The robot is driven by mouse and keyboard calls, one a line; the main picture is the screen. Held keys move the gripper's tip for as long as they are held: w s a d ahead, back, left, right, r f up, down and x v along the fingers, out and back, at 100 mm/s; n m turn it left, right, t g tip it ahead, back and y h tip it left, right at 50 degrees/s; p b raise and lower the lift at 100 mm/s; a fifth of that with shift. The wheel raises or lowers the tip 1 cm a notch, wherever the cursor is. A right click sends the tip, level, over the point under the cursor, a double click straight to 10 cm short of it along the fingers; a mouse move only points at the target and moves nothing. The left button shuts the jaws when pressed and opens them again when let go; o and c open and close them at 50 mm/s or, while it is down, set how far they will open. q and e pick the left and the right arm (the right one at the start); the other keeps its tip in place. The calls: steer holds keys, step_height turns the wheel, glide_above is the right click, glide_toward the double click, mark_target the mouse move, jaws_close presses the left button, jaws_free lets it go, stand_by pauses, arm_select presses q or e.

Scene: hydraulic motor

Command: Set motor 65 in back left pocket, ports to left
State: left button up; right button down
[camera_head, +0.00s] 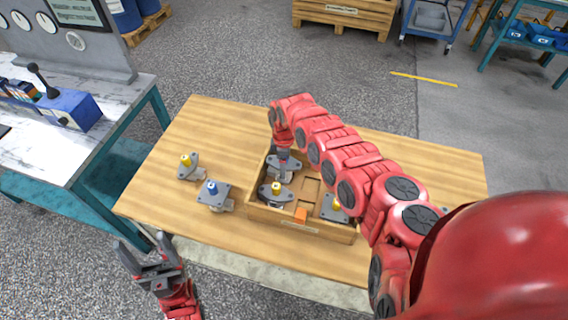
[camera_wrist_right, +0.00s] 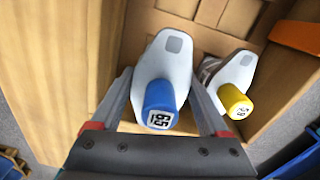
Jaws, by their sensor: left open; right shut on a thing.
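The blue-capped motor (camera_wrist_right: 165,80) is between the fingers of my right gripper (camera_wrist_right: 165,100), which is shut on it; its cap label looks like 65, but is hard to read. In the head view this grey motor (camera_head: 290,176) is in the back left pocket area of the wooden crate (camera_head: 325,233), with my right gripper (camera_head: 283,155) hiding its top. I cannot tell whether it is fully seated or which way its ports face. My left gripper (camera_head: 150,268) is open and empty, off the table's near left edge.
A yellow-capped motor (camera_head: 276,190) sits in the front left pocket, another (camera_head: 334,208) at front right. On the table (camera_head: 165,215), a yellow-capped motor (camera_head: 187,170) and a blue-capped motor (camera_head: 214,199) stand left of the crate.

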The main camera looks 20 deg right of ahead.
steer(key=shift+r+p, duration=0.95)
steer(key=shift+r, duration=0.35)
steer(key=shift+f, duration=0.3)
steer(key=shift+d+f+b, duration=0.1)
steer(key=shift+f+b, duration=0.8)
steer(key=shift+f+b, duration=0.55)
steer(key=shift+f, duration=0.05)
jaws_free()
steer(key=shift+s, duration=0.15)
